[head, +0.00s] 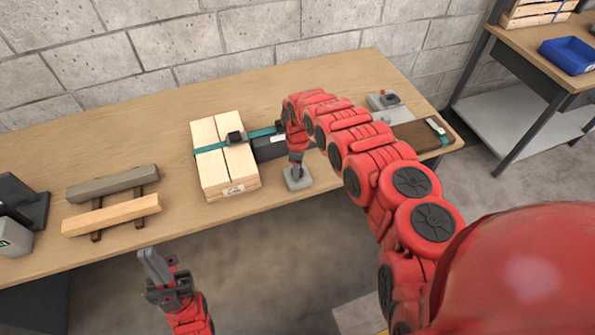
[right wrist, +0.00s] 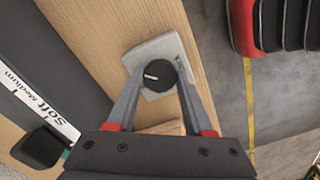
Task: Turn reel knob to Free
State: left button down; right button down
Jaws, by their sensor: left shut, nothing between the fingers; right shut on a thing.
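The reel knob (right wrist: 157,76) is a round black dial with a white pointer line, on a light grey plate (right wrist: 145,50). The pointer line lies roughly crosswise in the right wrist view. Lettering beside the knob is partly hidden and too small to read. My right gripper (right wrist: 153,78) is shut on the knob, one finger on each side. In the head view the grey plate (head: 298,184) sits at the table's front edge under my right gripper (head: 297,170), which hides the knob. My left gripper (head: 148,258) is shut and empty, in front of the table edge.
A strapped stack of light boards (head: 222,150) lies left of the plate. A dark device (head: 268,146) beside it carries a "Soft Medium" label (right wrist: 40,105) and another black knob (right wrist: 38,147). Two bars (head: 112,184) lie further left. A grey box with a red button (head: 384,101) stands behind my right arm.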

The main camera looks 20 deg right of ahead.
jog(key=n+b, duration=0.1)
jog(key=n, duration=0.3)
jog(key=shift+f+b, duration=0.2)
jog(key=shift+b, duration=0.2)
jog(key=shift+r+n+b, duration=0.1)
jog(key=shift+n+b, duration=0.5)
jog(key=shift+n, duration=1.5)
jog(key=shift+c, duration=1.5)
grip_release()
jog(key=shift+r, duration=0.1)
notch_tip(320, 180, up, 17)
jog(key=b, duration=0.3)
jog(key=shift+r, duration=0.15)
